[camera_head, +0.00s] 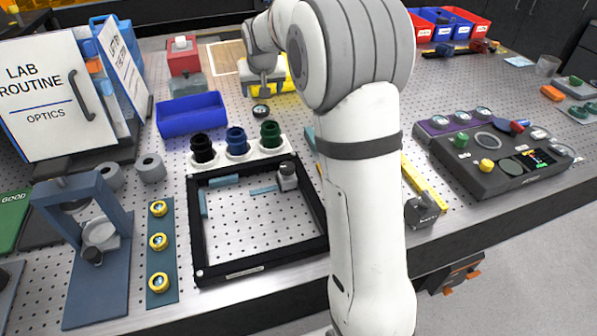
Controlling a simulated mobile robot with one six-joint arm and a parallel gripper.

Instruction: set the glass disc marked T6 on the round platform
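Several small round discs are in view, and no T6 mark can be read on any of them. Three yellow-rimmed discs, one of them the middle disc (158,241), lie on a teal strip at the left. Three pale discs, one of them the middle disc (461,116), sit on a purple rack at the right. A dark-rimmed disc (261,110) is just below my gripper (263,92), seemingly apart from it. The gripper is small and far off, so its finger opening is unclear. A pale round platform (103,233), perhaps the one named, is under a blue arched stand at the left.
A black square frame (262,268) lies on the perforated bench. Black, blue and green knobbed pieces (236,142) stand behind it, near a blue bin (190,115). A control box (497,165) is at the right. My arm hides part of the middle.

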